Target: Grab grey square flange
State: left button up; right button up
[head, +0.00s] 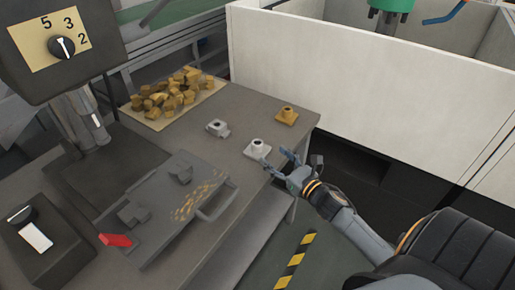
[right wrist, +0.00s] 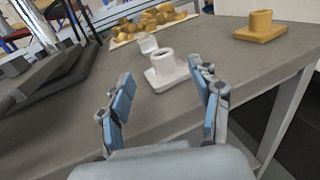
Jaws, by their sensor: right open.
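A light grey square flange (head: 258,149) with a round raised collar sits upright on the table near its right edge. In the right wrist view the same flange (right wrist: 166,72) lies just beyond and between my fingertips. My right gripper (head: 282,163) is open and empty, beside the flange on its near right side; its two blue fingers (right wrist: 163,103) are spread apart. A second grey part (head: 218,128) stands behind and left of the flange, and its shape is partly hidden in the wrist view. My left gripper is not in view.
A yellow flange (head: 286,116) sits near the table's back right corner. A pile of yellow parts (head: 172,93) lies on a pale sheet. A grey tray with a handle (head: 218,207) holds grey parts. A white-walled tank (head: 370,80) stands behind the table.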

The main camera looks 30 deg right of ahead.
aim_at(261, 146)
jog(key=shift+w, duration=1.25)
jog(key=shift+w+a+f+p, duration=0.1)
jog(key=shift+w+f+p, duration=0.1)
jog(key=shift+w, duration=0.55)
jog(key=shift+w+a+f+p, duration=0.1)
jog(key=shift+w+p, duration=0.1)
jog(key=shift+w, duration=0.5)
jog(key=shift+w+a+f+p, duration=0.1)
jog(key=shift+w+p, duration=0.1)
jog(key=shift+w, duration=0.55)
jog(key=shift+d+r, duration=0.1)
grip_shut()
